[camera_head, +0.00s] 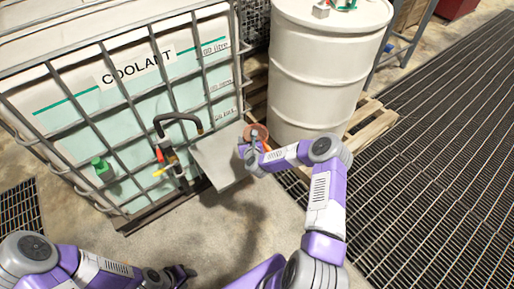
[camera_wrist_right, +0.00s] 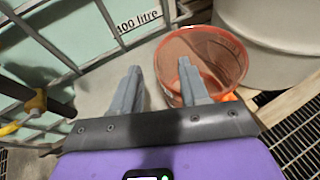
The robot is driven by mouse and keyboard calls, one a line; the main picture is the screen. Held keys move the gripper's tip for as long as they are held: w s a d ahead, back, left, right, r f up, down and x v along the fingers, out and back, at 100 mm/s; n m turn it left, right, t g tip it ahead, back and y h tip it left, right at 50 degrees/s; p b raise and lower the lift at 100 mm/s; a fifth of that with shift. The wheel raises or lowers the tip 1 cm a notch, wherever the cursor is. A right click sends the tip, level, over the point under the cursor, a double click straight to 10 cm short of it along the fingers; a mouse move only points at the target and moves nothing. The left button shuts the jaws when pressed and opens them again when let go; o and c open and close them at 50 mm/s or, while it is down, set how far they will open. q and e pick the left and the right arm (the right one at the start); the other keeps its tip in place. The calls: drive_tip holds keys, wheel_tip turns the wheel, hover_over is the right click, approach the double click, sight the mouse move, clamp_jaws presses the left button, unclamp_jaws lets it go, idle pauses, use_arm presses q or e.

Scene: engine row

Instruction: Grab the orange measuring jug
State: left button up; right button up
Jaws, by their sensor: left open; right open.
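The orange measuring jug (camera_head: 261,130) stands upright beside the white drum, partly hidden by my right gripper (camera_head: 249,148). In the right wrist view the jug (camera_wrist_right: 215,50) is open at the top, with its rim tilted toward the camera. My left gripper (camera_head: 185,272) is open, low at the left, far from the jug.
A caged coolant tank (camera_head: 120,100) with a black hose and tap (camera_head: 168,150) stands left of the jug. A grey plate (camera_head: 219,158) lies under my right gripper. The white drum (camera_head: 325,70) stands close behind on a pallet (camera_head: 372,125). Floor grating (camera_head: 440,150) spreads right.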

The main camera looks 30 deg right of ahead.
sight(244, 133)
drive_tip(key=b+x, duration=0.1)
drive_tip(key=x, duration=0.3)
drive_tip(key=shift+s+d+f+b, duration=0.1)
drive_tip(key=shift+d+f+b, duration=0.05)
drive_tip(key=shift+f+b, duration=0.2)
drive_tip(key=shift+w+d+f, duration=0.1)
drive_tip(key=shift+w+d, duration=0.05)
drive_tip(key=shift+w, duration=0.35)
drive_tip(key=shift+c, duration=0.2)
clamp_jaws()
